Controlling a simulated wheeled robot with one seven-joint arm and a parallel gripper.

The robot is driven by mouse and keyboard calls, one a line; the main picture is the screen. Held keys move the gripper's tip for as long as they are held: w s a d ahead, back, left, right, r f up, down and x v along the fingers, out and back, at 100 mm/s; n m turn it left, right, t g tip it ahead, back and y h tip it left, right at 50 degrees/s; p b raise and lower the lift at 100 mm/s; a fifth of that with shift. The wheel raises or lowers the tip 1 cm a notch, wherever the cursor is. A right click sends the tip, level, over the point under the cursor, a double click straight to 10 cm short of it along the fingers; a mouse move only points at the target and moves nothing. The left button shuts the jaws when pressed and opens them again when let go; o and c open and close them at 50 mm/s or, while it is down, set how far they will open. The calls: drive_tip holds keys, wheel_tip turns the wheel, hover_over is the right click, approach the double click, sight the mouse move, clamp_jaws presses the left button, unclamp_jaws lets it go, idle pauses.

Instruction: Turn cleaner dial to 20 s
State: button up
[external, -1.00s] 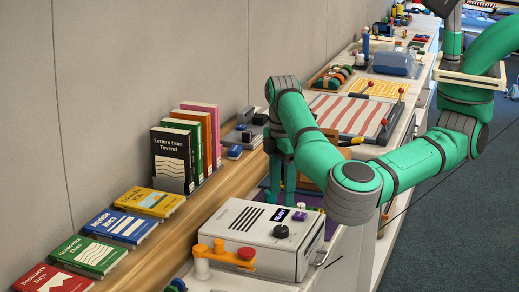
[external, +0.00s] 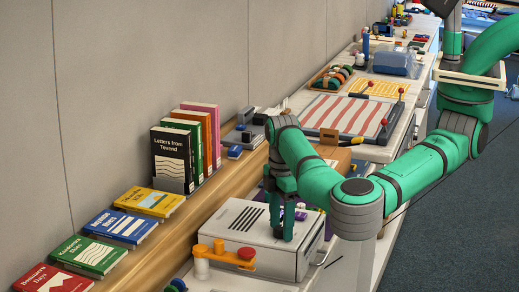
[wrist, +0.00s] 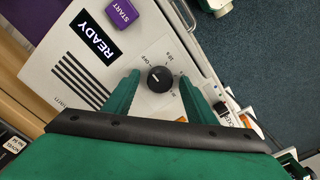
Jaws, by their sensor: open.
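The cleaner (external: 240,238) is a pale box with a vented top on the counter. Its black dial (wrist: 160,80) shows in the wrist view, with a white pointer mark and printed labels around it, including OFF and 10 s; the other labels are too small to read surely. My gripper (wrist: 160,85) is open, with its green fingers on either side of the dial. I cannot tell whether they touch it. In the external view my gripper (external: 280,232) is over the cleaner's top and hides the dial. The cleaner's display (wrist: 97,38) reads READY.
A purple START button (wrist: 122,12) sits beside the display. An orange-and-white lever piece (external: 225,254) stands at the cleaner's near side. Upright books (external: 172,160) and flat books (external: 122,226) line the wooden ledge to the left. A striped board (external: 352,116) lies farther along the counter.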

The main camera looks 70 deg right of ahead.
drive_tip(key=c, duration=1)
drive_tip(key=shift+c, duration=0.2)
drive_tip(key=shift+m, duration=0.3)
drive_tip(key=m, duration=0.9)
drive_tip(key=shift+m, duration=0.4)
drive_tip(key=m, duration=1)
drive_tip(key=shift+m, duration=1.6)
